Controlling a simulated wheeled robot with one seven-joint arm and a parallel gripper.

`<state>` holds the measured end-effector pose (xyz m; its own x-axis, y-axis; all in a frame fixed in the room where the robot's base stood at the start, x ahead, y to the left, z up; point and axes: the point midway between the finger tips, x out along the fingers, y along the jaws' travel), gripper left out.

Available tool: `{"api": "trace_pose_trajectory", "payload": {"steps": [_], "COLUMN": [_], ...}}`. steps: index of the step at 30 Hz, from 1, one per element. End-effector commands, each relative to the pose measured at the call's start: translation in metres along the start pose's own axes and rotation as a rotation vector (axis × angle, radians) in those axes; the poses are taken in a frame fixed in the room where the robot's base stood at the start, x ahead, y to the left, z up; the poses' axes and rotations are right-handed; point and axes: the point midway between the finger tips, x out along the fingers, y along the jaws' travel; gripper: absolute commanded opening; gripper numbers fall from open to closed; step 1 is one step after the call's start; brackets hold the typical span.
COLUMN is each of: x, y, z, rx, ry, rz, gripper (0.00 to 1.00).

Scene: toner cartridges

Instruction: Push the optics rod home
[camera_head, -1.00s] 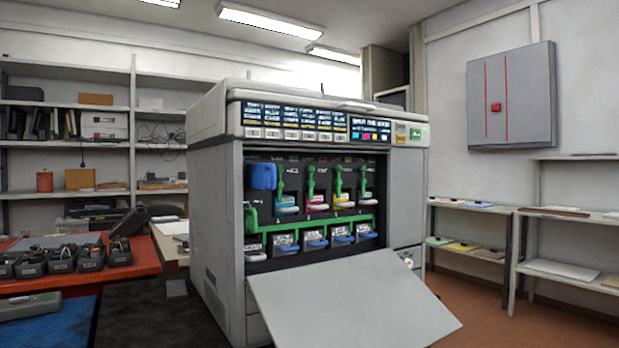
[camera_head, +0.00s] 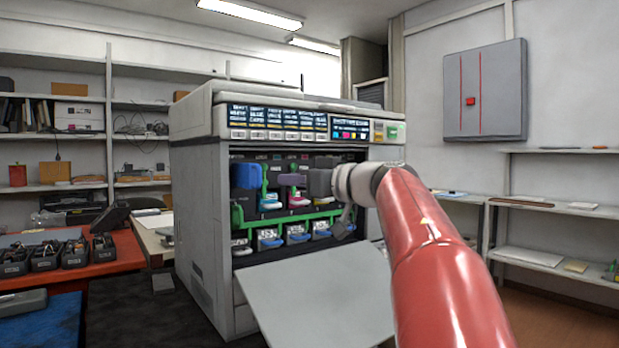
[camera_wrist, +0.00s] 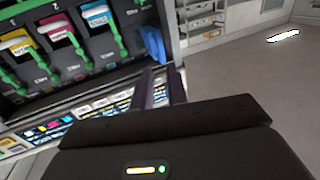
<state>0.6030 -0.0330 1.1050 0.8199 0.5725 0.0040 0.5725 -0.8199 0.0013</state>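The open printer (camera_head: 207,190) stands in the middle of the head view. I cannot tell which part is the optics rod. Inside are a blue block (camera_head: 247,177), green levers (camera_head: 265,180) over the cyan and magenta cartridges, and a green horizontal bar (camera_head: 300,225) above a lower row of blue-tabbed units. My gripper (camera_head: 288,180) is in front of the upper row and hides its right part. In the wrist view its two dark purple fingers (camera_wrist: 162,78) stand apart with nothing seen between them. The blue block (camera_wrist: 152,45) lies beyond the fingertips there.
A red table (camera_head: 110,265) with black bins (camera_head: 45,257) stands at left. Shelves (camera_head: 555,210) stand at right. A grey wall box (camera_head: 485,90) hangs behind.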

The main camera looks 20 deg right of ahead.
Motion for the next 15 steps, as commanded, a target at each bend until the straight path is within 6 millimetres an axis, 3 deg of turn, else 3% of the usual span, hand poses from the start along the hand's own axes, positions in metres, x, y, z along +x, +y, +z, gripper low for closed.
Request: {"api": "trace_pose_trajectory", "payload": {"steps": [5,15], "x": [0.013,0.063], "y": [-0.001,-0.002], "z": [0.002,0.001], "rx": [0.002,0.001], "ry": [-0.008,-0.005], "rz": [-0.007,-0.007], "gripper": [0.15,0.15]}}
